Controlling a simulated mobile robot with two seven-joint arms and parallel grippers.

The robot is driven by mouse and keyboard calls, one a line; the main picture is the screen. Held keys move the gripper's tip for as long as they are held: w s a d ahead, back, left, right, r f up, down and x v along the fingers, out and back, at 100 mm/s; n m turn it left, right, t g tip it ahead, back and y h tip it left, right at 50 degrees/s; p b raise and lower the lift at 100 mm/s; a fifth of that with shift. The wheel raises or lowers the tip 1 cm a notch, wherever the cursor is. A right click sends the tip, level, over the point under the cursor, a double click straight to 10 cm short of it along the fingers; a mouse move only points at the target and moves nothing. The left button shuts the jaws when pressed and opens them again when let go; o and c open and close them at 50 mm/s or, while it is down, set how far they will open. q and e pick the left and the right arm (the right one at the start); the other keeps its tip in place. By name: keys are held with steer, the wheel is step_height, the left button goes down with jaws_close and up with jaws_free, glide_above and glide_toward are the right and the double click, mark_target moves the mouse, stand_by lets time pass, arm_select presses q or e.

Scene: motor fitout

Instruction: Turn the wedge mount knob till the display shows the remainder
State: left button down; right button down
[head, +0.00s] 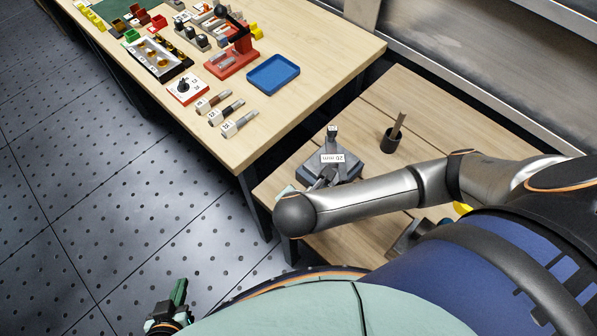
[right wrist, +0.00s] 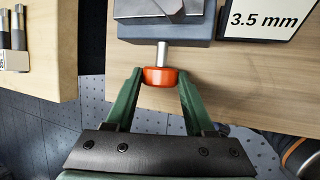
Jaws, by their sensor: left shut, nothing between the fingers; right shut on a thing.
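The wedge mount (head: 325,172) is a dark grey block on the lower wooden bench, partly hidden behind my right arm in the head view. A white plate (head: 332,158) on it reads 20 mm, upside down in that view. In the right wrist view, the orange knob (right wrist: 160,76) sits on a metal shaft coming out of the grey mount body (right wrist: 165,28). My right gripper (right wrist: 160,80) is shut on the knob, one green finger on each side. A display (right wrist: 268,20) beside the mount reads 3.5 mm. My left gripper (head: 180,290) is shut and empty over the floor.
A dark cup (head: 390,141) holding a flat strip stands behind the mount. The higher table (head: 300,50) carries a blue tray (head: 273,74), a red stand (head: 232,62) and several labelled metal pieces (head: 226,110). The perforated floor on the left is clear.

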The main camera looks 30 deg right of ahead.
stand_by(0.4)
steer(key=shift+c, duration=1.3)
jaws_free()
steer(key=shift+r, duration=0.15)
